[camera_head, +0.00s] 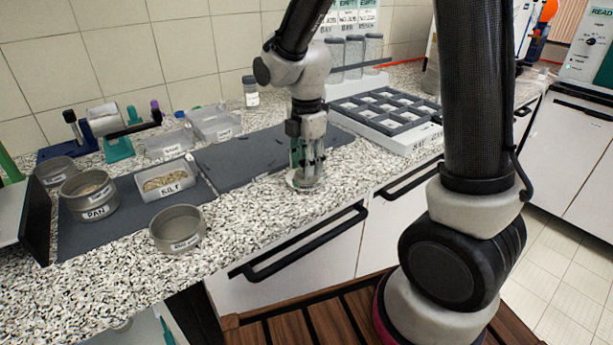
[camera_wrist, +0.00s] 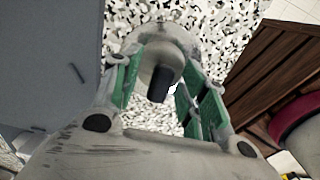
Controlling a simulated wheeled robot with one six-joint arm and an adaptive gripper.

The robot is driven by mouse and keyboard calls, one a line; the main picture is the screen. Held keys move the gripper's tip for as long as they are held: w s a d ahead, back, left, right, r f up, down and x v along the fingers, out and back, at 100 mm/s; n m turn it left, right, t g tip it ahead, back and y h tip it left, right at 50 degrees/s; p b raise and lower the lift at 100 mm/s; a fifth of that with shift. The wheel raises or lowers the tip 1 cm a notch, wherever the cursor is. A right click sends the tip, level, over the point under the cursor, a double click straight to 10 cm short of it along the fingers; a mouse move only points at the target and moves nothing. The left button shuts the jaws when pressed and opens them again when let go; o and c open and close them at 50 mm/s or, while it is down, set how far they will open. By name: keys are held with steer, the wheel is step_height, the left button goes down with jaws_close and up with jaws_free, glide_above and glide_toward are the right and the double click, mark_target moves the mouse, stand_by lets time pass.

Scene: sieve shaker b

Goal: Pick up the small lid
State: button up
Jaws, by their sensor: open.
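The small lid (camera_head: 300,182) is a round, pale grey disc lying on the speckled counter, just in front of the dark mat. In the wrist view the lid (camera_wrist: 170,38) shows a rounded grey body with a black knob in its middle. My gripper (camera_head: 306,166) points down right over the lid. In the wrist view its green-padded fingers (camera_wrist: 165,80) are apart, one on each side of the knob. I cannot tell whether either finger touches it.
A dark mat (camera_head: 240,160) lies behind the lid. A round sieve (camera_head: 178,228), a pan (camera_head: 90,195) and a silt tray (camera_head: 165,181) stand at the left. A compartment tray (camera_head: 385,115) is behind right. The counter's front edge is close, with drawer handles below.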

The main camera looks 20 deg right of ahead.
jaws_close()
steer(key=shift+r, duration=0.15)
